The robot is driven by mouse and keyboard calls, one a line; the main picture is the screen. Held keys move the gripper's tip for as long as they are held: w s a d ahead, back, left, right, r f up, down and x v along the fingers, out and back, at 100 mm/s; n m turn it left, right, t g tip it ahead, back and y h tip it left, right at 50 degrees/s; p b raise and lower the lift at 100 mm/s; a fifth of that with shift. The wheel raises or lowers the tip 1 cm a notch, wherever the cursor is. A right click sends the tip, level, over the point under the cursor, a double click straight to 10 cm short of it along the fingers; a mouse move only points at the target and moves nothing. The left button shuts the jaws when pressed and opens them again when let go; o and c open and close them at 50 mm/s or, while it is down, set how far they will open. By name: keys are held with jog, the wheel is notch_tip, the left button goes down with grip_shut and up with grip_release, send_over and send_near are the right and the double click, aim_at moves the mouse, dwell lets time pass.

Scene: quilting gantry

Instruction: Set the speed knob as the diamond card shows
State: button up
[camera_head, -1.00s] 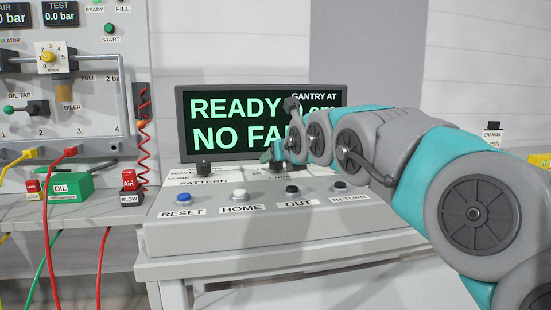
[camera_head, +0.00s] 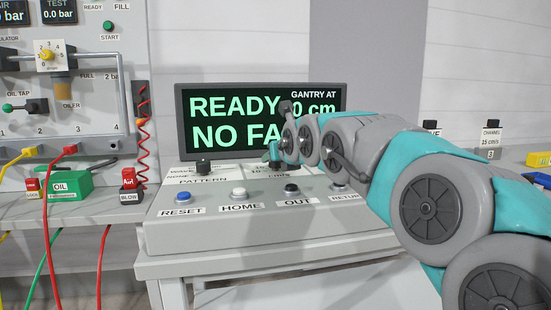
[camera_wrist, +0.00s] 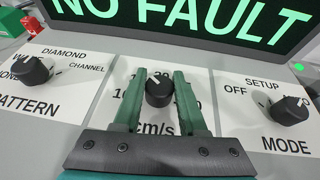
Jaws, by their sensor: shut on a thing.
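The black speed knob (camera_wrist: 158,92) sits on a white plate (camera_wrist: 128,75) marked cm/s, between the pattern knob (camera_wrist: 37,72) and the mode knob (camera_wrist: 290,110). My gripper (camera_wrist: 160,80) has its two green fingers on either side of the speed knob, shut on it. The knob's pale pointer mark faces roughly up in the wrist view, near a partly covered number at the top; the fingers cover other scale numbers. In the head view my arm hides most of the speed knob. I cannot see a card marked diamond.
The screen (camera_head: 230,120) reads READY, NO FAULT. Reset (camera_head: 183,196), home (camera_head: 238,193) and out (camera_head: 291,189) buttons line the console front.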

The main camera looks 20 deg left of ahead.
grip_shut()
jog(key=shift+f+m+h+b, duration=0.1)
jog(key=shift+m+h+b, duration=0.25)
jog(key=shift+m+h, duration=0.05)
jog(key=shift+a+f+m+t+h+b, duration=0.15)
jog(key=shift+m+t+h+b, duration=0.55)
jog(key=shift+m+h+b, duration=0.1)
jog(key=m+t+h+b, duration=0.1)
jog(key=m+h+b, duration=0.1)
jog(key=m+h, duration=0.1)
jog(key=shift+a, duration=0.1)
jog(key=m+h, duration=0.2)
jog(key=h, duration=0.1)
jog(key=shift+r+m+h, duration=0.2)
jog(key=shift+m+h, duration=0.1)
jog(key=shift+m, duration=0.1)
jog(key=shift+r+m+h, duration=0.1)
jog(key=shift+m+h, duration=0.7)
jog(key=shift+h, duration=0.1)
jog(key=shift+d+m+h+p, duration=0.25)
jog(key=shift+m+h+p, duration=0.45)
jog(key=shift+h+p, duration=0.1)
